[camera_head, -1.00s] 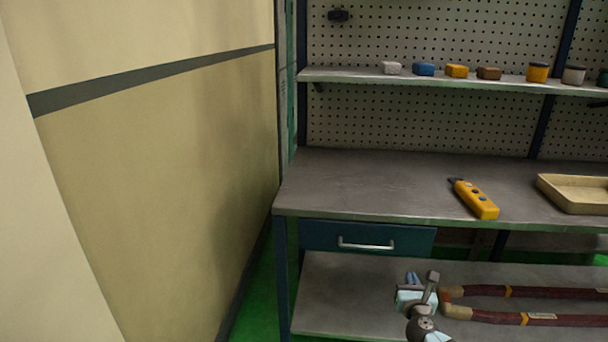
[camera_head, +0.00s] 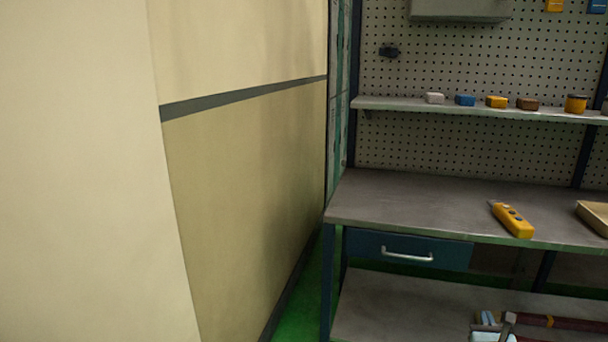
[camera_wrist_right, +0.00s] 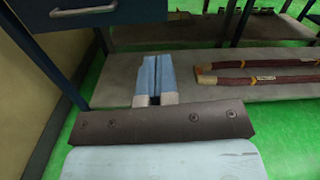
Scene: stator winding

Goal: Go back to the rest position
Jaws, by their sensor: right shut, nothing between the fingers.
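My right gripper (camera_head: 490,322) shows at the bottom edge of the head view, lower right, mostly cut off by the frame. In the right wrist view its two pale blue fingers (camera_wrist_right: 156,80) lie together, shut and empty. It is above the bench's lower shelf (camera_wrist_right: 120,64), near the left ends of the red-handled tool. My left gripper is not in view.
A workbench (camera_head: 420,205) holds a yellow tester (camera_head: 512,219) and a tan tray (camera_head: 592,217). A blue drawer (camera_head: 408,250) is below. Long red handles (camera_wrist_right: 270,82) lie on the lower shelf. Small blocks stand on the upper shelf (camera_head: 470,108). A wall (camera_head: 240,190) is at left.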

